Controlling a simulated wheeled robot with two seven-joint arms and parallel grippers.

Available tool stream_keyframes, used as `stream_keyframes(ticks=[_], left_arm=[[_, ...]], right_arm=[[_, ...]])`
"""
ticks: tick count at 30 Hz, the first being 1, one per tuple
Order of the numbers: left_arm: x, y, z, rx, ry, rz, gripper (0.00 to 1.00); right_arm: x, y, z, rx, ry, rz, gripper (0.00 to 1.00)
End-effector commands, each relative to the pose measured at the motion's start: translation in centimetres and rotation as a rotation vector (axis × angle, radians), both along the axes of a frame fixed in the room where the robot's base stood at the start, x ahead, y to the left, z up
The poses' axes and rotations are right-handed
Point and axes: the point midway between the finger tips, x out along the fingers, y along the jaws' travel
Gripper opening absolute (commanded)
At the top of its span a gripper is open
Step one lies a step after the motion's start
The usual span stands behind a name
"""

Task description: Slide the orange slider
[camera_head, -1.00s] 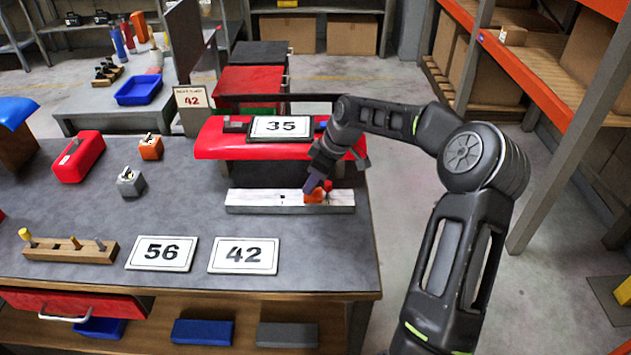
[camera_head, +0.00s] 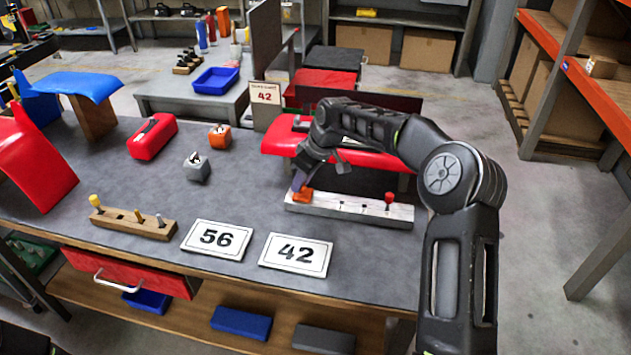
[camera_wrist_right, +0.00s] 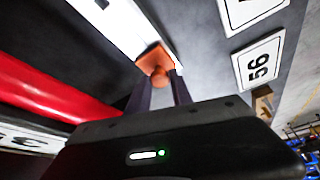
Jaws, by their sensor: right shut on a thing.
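The orange slider (camera_head: 303,194) sits at the left end of the white rail (camera_head: 352,209) on the table. A red knob (camera_head: 389,198) stands near the rail's right end, apart from the slider. My right gripper (camera_head: 298,183) reaches down to the slider and is shut on it. In the right wrist view the slider's orange knob (camera_wrist_right: 159,75) is between the two fingertips (camera_wrist_right: 158,84), with the rail (camera_wrist_right: 118,22) running to the upper left. My left gripper does not show.
A red cover (camera_head: 284,143) stands behind the rail. Number cards 56 (camera_head: 216,239) and 42 (camera_head: 296,254) lie in front. A wooden peg block (camera_head: 135,224), a grey block (camera_head: 196,168), an orange block (camera_head: 220,137) and a red case (camera_head: 153,137) are to the left, with bare tabletop between.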

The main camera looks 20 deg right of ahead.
Motion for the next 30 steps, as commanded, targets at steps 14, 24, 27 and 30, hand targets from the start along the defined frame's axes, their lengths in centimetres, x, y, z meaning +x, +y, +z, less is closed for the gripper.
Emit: stream_keyframes(ticks=[14,24,27,30], left_arm=[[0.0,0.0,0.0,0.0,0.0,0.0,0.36],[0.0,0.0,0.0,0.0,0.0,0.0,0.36],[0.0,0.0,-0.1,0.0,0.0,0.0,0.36],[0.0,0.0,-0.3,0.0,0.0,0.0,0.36]], right_arm=[[0.2,0.4,0.1,0.005,-0.007,0.003,0.39],[0.2,0.3,0.1,0.003,-0.005,0.001,0.48],[0.1,0.2,0.4,0.003,-0.005,0.001,0.48],[-0.2,0.0,1.2,0.003,-0.007,0.0,0.48]])
